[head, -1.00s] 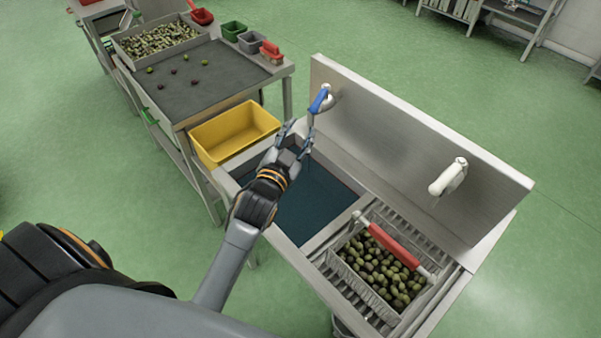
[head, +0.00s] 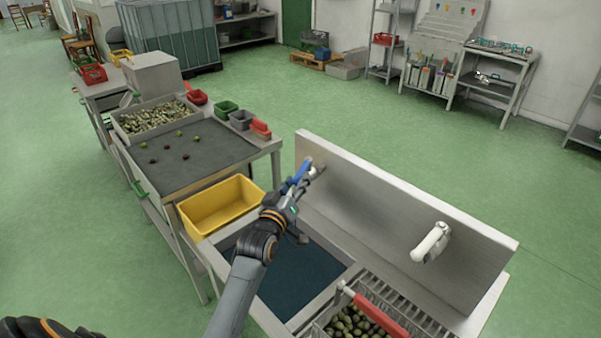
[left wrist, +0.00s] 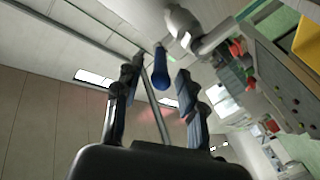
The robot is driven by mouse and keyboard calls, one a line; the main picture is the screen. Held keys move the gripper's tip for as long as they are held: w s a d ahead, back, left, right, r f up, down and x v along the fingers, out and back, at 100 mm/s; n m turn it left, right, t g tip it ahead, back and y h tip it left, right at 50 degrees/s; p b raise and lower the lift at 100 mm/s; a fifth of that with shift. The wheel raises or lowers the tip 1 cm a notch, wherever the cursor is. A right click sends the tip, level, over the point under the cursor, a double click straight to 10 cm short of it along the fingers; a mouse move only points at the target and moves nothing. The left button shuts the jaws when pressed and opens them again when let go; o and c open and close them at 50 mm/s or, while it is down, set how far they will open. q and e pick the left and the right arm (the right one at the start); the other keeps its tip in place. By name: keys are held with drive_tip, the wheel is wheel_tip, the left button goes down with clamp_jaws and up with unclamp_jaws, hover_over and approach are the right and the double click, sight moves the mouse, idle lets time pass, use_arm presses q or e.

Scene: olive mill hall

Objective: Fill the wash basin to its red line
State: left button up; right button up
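The wash basin (head: 338,286) is a steel sink with a dark blue interior, partly hidden by my left arm. I see no red line. I cannot tell the water level. A tap with a blue lever (head: 298,174) is on the steel backsplash above the basin. My left gripper (head: 292,192) is at this lever. In the left wrist view, the blue lever (left wrist: 160,80) lies between the two spread fingers, with gaps on both sides. My right gripper is not in view.
A wire basket of olives with a red handle (head: 381,315) sits right of the basin. A white fitting (head: 432,243) is on the backsplash. A yellow tub (head: 222,205) stands left of the basin, before a sorting table (head: 203,164). Green floor lies behind.

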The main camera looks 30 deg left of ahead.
sight(303, 170)
use_arm(q)
drive_tip(key=shift+w+a, duration=0.15)
drive_tip(key=shift+w, duration=0.75)
drive_tip(key=shift+w+a, duration=0.15)
drive_tip(key=shift+w, duration=0.7)
clamp_jaws()
